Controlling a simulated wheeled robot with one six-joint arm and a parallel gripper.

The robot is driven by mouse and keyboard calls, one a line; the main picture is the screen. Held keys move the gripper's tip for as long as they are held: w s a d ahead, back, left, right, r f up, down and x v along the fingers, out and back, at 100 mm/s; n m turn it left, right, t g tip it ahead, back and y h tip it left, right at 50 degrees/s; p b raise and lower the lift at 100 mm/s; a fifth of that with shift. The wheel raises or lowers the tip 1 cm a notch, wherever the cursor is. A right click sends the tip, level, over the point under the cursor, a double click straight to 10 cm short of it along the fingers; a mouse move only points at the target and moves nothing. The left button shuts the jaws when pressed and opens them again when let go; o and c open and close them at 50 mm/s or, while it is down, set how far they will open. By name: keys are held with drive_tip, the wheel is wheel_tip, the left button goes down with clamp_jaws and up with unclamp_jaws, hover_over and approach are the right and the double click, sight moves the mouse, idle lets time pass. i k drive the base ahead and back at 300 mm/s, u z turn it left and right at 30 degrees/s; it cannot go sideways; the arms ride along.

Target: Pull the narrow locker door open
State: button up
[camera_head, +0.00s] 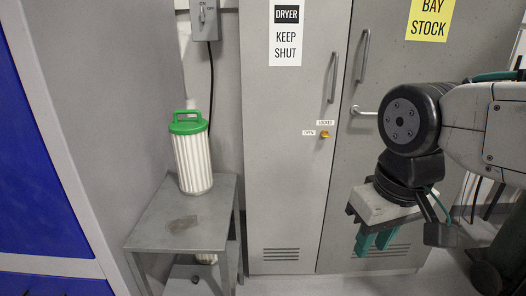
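The narrow locker door (285,165) is tall and grey, with a "DRYER KEEP SHUT" sign near its top and vent slots at its foot. It looks closed. Its upright bar handle (333,77) is on the right side. Below the handle is a small orange-yellow knob (325,135) between labels reading "LOCKED" and "OPEN"; its exact setting is too small to tell. My gripper (374,242) has teal fingers pointing down. It appears in front of the wider door, right of and below the knob, apart from the handle. The finger gap is unclear.
A wider grey door (390,75) with a yellow "BAY STOCK" sign stands to the right, with its own handles. A grey stand (215,215) at left holds a white filter cartridge with a green top (192,155). A switch box (205,20) hangs above. A blue-panelled cabinet fills the far left.

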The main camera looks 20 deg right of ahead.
sight(294, 53)
drive_tip(key=z, duration=0.65)
drive_tip(key=i, duration=0.75)
drive_tip(key=z, duration=0.05)
